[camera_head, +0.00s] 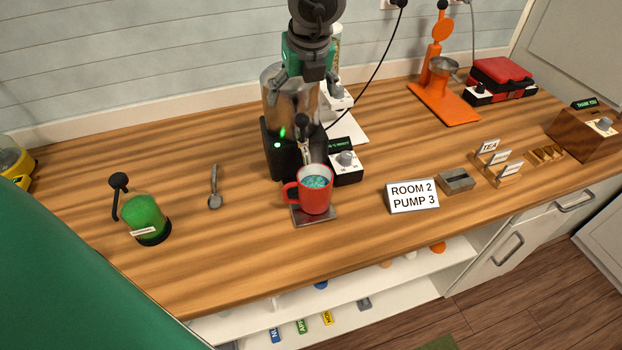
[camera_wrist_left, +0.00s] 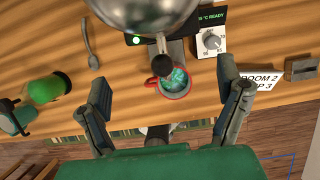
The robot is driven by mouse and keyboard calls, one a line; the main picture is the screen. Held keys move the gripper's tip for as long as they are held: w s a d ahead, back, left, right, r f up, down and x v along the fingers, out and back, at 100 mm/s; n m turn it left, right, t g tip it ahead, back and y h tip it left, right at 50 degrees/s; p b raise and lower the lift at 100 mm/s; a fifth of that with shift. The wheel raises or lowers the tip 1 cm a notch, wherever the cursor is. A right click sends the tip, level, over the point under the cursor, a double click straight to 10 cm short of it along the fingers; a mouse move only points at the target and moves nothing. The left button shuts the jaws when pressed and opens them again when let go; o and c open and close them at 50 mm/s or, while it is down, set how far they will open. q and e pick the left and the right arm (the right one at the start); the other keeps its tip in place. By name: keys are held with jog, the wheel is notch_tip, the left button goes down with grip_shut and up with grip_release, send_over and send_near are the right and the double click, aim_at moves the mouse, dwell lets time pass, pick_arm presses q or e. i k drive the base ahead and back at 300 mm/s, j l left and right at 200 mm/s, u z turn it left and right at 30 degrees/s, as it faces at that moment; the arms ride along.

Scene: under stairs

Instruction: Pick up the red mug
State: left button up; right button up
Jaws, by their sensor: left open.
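The red mug (camera_head: 318,201) stands upright on a small metal plate (camera_head: 313,219) under the spout of a silver dispenser (camera_head: 289,95). Its handle points left and it holds something teal. The mug (camera_wrist_left: 187,91) also shows in the left wrist view, partly covered by the black spout tip, between the two fingers in the picture. My left gripper (camera_head: 305,84) is open and empty, fingers pointing down. In the head view it is in front of the dispenser's upper part and above the mug, apart from it. My right gripper is out of view.
A black control box (camera_head: 345,165) stands right of the mug, close behind it. A sign (camera_head: 412,196) stands further right. A spoon (camera_head: 214,188) and a green bottle (camera_head: 146,217) are left. The counter's front edge is close below the mug.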

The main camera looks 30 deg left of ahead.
aim_at(314, 183)
jog(key=k, duration=1)
